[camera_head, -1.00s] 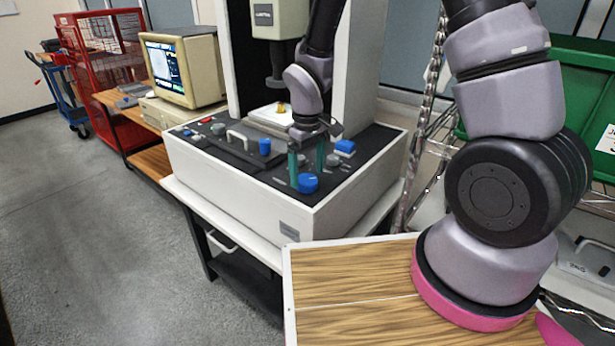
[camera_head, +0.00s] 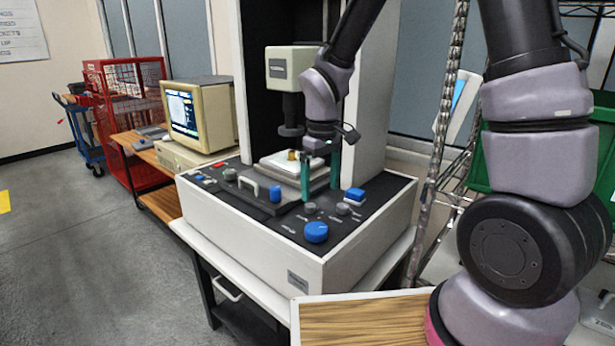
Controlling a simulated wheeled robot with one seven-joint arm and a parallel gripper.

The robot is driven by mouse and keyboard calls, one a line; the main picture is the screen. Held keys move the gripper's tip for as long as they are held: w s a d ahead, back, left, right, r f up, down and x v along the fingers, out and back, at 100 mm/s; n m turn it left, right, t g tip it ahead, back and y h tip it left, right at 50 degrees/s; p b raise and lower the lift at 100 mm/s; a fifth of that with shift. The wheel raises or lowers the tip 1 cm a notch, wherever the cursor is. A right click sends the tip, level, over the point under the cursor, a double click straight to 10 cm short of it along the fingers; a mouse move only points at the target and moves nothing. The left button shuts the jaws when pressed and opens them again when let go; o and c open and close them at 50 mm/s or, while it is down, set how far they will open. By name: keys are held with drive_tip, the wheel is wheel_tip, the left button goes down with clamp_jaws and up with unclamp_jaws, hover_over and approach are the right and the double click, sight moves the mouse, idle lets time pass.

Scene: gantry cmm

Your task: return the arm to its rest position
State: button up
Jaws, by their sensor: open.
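My gripper (camera_head: 320,178) hangs down over the dark control deck of the white measuring machine (camera_head: 255,235). Its two green fingers are apart with nothing seen between them. The fingertips are above or near the deck, behind the large blue knob (camera_head: 316,232); I cannot tell whether they touch it. My arm reaches from the right side of the picture over the machine, bent down at the wrist.
A beige computer (camera_head: 198,115) and red cage (camera_head: 125,110) stand left. Floor at left is clear.

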drive_tip(key=s+d+r+m+t+y, duration=0.1)
drive_tip(key=d+r+m+t, duration=0.15)
drive_tip(key=d+r, duration=0.4)
drive_tip(key=s+d+r+m+t, duration=0.1)
drive_tip(key=d+r+m, duration=0.2)
drive_tip(key=r, duration=0.6)
drive_tip(key=s+d+r+m+t+y, duration=0.1)
drive_tip(key=s+d+r+m+t, duration=0.2)
drive_tip(key=s+d+r+m, duration=0.3)
drive_tip(key=s+d+r, duration=0.1)
drive_tip(key=s+r, duration=0.2)
drive_tip(key=shift+s+d, duration=0.2)
drive_tip(key=shift+s, duration=0.05)
drive_tip(key=shift+t, duration=0.25)
